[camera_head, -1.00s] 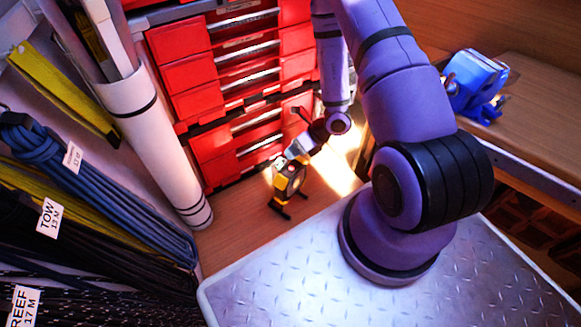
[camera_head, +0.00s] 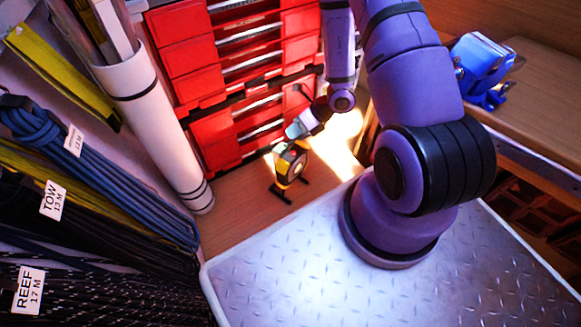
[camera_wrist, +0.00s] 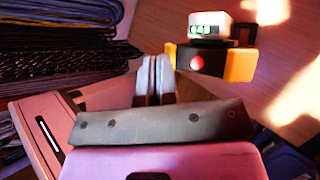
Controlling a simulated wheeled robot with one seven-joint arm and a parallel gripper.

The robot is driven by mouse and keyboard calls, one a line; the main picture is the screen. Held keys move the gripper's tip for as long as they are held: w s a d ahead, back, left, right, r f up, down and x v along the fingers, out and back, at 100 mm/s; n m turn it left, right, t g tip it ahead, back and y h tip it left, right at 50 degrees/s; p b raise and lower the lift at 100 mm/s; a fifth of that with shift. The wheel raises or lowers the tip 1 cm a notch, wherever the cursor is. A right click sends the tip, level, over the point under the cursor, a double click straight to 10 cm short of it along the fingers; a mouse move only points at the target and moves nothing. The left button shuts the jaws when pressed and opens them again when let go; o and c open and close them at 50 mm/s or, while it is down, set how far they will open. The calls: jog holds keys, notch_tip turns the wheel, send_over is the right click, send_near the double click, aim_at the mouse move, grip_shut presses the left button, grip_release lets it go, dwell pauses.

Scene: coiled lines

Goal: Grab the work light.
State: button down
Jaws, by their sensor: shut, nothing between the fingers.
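The work light (camera_head: 289,163) is a yellow and black lamp on a black foot, standing on the wooden floor in front of the red drawers. In the wrist view the work light (camera_wrist: 215,58) shows its yellow and black body, a red button and a white top with a green display. My gripper (camera_head: 292,132) is just above and behind it in the head view. In the wrist view my gripper (camera_wrist: 155,66) has its two fingers together, empty, to the left of the light. I cannot tell whether they touch it.
Red drawer cabinets (camera_head: 190,60) stand behind the light. A white tube (camera_head: 155,130) and coiled blue rope (camera_head: 100,170) are on the left. A blue vise (camera_head: 482,70) sits on the wooden bench (camera_head: 540,95) at right. Bare floor (camera_head: 235,215) lies around the light.

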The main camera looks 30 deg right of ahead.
dwell(0.4)
jog(key=c, duration=1.3)
grip_release()
jog(key=shift+s+a, duration=0.15)
jog(key=o, duration=0.7)
jog(key=s+n+g, duration=0.1)
jog(key=s+a+n+g, duration=0.1)
jog(key=n, duration=0.1)
jog(key=shift+a+r+g, duration=0.1)
jog(key=shift+a+g, duration=0.2)
jog(key=shift+g, duration=0.1)
jog(key=shift+o, duration=0.4)
jog(key=s+n+g+h, duration=0.1)
jog(key=n, duration=0.1)
jog(key=s+n+g+h, duration=0.1)
jog(key=n, duration=0.1)
jog(key=shift+s+a+g, duration=0.15)
jog(key=shift+s+g, duration=0.1)
jog(key=shift+g, duration=0.05)
jog(key=r+n+t+h, duration=0.2)
jog(key=n+h, duration=0.4)
jog(key=n, duration=0.5)
send_over(292, 152)
jog(key=shift+f, duration=5.4)
